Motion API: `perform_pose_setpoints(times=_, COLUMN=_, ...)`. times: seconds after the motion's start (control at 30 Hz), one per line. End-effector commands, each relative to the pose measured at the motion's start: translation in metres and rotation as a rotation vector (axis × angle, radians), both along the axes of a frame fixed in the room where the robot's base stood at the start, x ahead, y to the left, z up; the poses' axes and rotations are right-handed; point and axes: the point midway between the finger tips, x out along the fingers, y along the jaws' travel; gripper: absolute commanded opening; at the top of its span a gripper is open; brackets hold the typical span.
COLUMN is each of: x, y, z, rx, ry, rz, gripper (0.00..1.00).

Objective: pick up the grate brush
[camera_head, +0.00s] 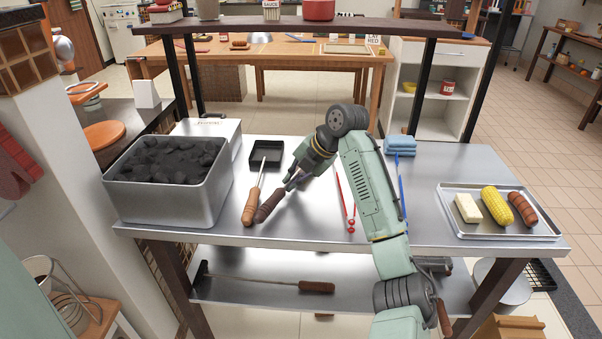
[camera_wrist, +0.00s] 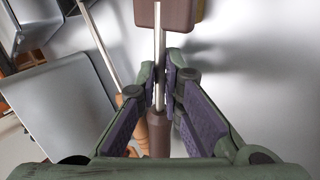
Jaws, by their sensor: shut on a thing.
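The grate brush has a dark brown handle (camera_head: 269,206), a thin metal shaft (camera_wrist: 158,60) and a brown block head (camera_wrist: 166,14). My gripper (camera_head: 291,183) is shut on its shaft, just above the handle, at the middle left of the steel table. In the wrist view the two purple-padded fingers (camera_wrist: 169,90) close on either side of the shaft. The head is hidden behind my gripper in the head view. I cannot tell whether the brush touches the table or hangs just above it.
A tool with a lighter wooden handle (camera_head: 250,207) lies close left, reaching a black tray (camera_head: 266,165). A coal-filled metal bin (camera_head: 165,203) stands farther left. Red tongs (camera_head: 343,197), folded blue cloths (camera_head: 400,144) and a food tray (camera_head: 467,230) are to the right. A shelf (camera_head: 310,25) spans above.

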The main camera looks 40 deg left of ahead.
Motion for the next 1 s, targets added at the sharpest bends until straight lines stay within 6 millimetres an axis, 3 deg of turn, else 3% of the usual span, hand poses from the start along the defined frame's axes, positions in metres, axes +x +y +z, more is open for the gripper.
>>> perform_pose_setpoints(times=0.67, x=0.000, y=0.000, z=0.002, rx=0.001, ry=-0.002, rz=0.000, gripper=0.00)
perform_pose_setpoints(times=0.87, x=0.000, y=0.000, z=0.013, rx=0.002, ry=-0.003, rz=0.001, gripper=0.00)
perform_pose_setpoints(times=1.0, x=0.000, y=0.001, z=0.030, rx=0.003, ry=-0.005, rz=0.001, gripper=0.00)
